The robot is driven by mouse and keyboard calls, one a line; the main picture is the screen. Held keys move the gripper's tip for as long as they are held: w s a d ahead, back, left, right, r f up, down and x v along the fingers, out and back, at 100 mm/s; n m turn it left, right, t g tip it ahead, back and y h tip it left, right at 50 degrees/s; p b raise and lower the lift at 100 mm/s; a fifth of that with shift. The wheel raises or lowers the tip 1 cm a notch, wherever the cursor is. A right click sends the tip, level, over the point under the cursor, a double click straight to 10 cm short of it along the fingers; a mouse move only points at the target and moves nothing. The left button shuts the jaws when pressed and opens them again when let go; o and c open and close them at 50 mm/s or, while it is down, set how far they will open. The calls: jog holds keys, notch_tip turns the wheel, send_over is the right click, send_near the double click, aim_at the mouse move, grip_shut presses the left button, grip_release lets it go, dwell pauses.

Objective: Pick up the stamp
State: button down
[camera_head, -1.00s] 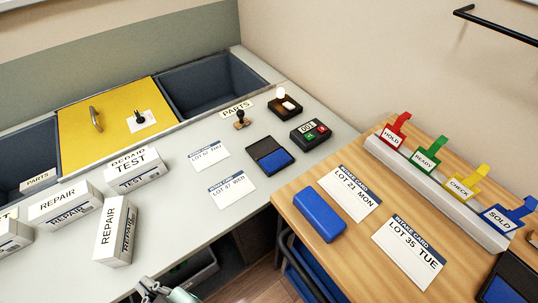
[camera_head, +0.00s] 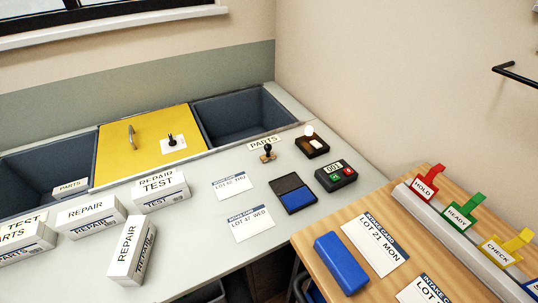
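The stamp (camera_head: 267,153) stands upright on the grey counter, with a black knob handle and a small brown base. It is just in front of the PARTS label (camera_head: 264,143) and behind the open ink pad (camera_head: 293,194). My gripper is not in view, so its state and distance from the stamp do not show.
A black counter box (camera_head: 336,176) and a small lamp box (camera_head: 312,145) stand right of the stamp. Intake cards (camera_head: 251,224) lie in front. White REPAIR boxes (camera_head: 131,250) stand at left. A yellow lid (camera_head: 145,146) and dark bins (camera_head: 240,116) are behind.

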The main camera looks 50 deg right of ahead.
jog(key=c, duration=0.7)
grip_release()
